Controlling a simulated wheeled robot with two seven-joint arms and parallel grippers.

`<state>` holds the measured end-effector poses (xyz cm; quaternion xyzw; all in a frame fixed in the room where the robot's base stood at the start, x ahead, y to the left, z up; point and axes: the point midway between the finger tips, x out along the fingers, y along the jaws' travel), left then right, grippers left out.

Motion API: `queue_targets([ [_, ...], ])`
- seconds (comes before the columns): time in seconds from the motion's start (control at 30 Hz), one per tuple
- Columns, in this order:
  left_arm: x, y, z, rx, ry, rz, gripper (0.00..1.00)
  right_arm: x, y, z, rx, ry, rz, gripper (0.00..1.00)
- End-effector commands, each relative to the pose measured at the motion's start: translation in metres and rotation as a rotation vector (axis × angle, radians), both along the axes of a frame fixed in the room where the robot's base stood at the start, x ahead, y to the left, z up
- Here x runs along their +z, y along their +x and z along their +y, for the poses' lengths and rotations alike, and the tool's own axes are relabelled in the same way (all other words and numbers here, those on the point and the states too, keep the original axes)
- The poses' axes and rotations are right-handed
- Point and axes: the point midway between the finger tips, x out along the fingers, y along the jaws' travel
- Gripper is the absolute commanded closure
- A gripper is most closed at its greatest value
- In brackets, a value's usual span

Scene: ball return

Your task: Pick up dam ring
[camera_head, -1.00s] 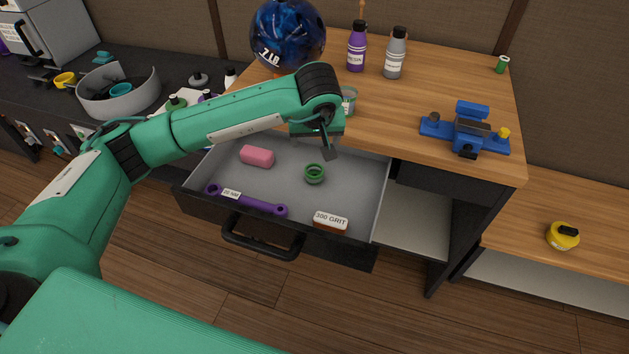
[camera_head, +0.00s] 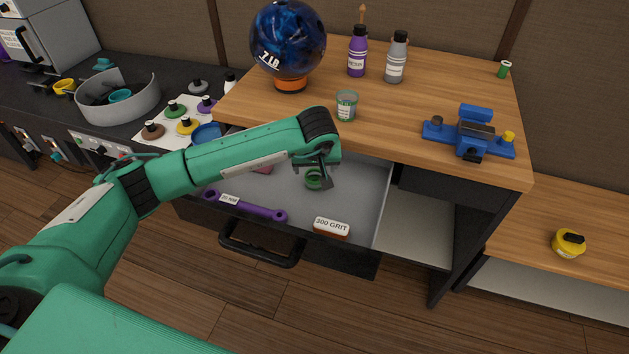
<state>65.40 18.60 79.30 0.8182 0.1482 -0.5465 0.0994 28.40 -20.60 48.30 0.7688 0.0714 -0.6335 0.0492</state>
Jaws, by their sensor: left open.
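The dam ring (camera_head: 313,179) is a small green ring lying on the floor of the open grey drawer (camera_head: 358,190). My left gripper (camera_head: 315,182) is over the drawer at the ring, with its fingers apart on either side of it as seen from here. The arm and fingers hide part of the ring. I cannot tell whether the fingers touch it. My right gripper is out of view.
In the drawer lie a purple wrench (camera_head: 246,207), a 300 grit block (camera_head: 331,228) and a pink block (camera_head: 262,170), mostly hidden by my arm. On the bench stand a bowling ball (camera_head: 288,38), a small cup (camera_head: 346,106) and a blue vise (camera_head: 470,134).

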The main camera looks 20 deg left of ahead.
Motion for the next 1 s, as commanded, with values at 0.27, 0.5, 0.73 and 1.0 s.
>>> queue_targets([
  [0.27, -0.035, 0.006, 0.002, 0.000, -0.001, 0.005, 0.26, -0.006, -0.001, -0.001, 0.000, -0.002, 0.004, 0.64],
  [0.5, -0.051, 0.013, 0.005, -0.001, 0.000, 0.001, 0.26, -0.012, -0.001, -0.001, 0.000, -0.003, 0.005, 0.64],
  [0.73, -0.050, 0.013, 0.005, -0.001, 0.000, 0.000, 0.38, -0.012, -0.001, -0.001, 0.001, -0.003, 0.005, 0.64],
  [1.0, -0.050, 0.014, 0.005, -0.001, 0.001, 0.000, 0.74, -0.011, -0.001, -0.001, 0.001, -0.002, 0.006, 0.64],
])
